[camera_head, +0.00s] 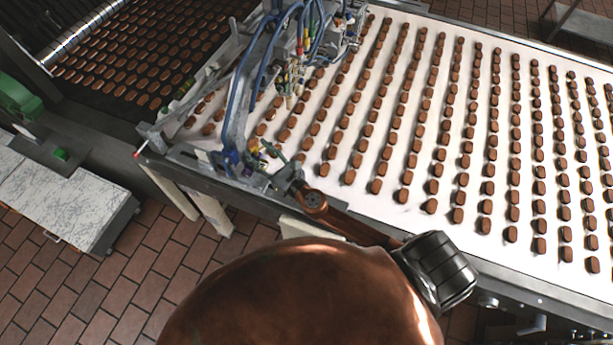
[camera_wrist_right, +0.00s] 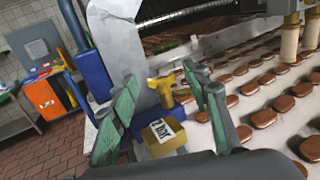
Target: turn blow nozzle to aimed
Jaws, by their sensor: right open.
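The blow nozzle (camera_wrist_right: 164,88) appears to be the small yellow fitting in the middle of the right wrist view. Below it is a yellow block (camera_wrist_right: 163,136) with a white printed label. My right gripper (camera_wrist_right: 161,82) is open, its two green fingers on either side of the nozzle in that view. I see no clear contact, and the depth between them is hard to judge. In the head view my right gripper (camera_head: 270,158) is small, at the near edge of the conveyor below the blue-hosed frame. My left gripper is not in view.
A white conveyor (camera_head: 400,205) carries rows of brown biscuits. A metal frame with blue hoses (camera_head: 235,125) rises close to the right gripper. A marble-topped cabinet (camera_head: 65,205) stands at left. An orange cabinet (camera_wrist_right: 45,100) stands in the wrist view's background.

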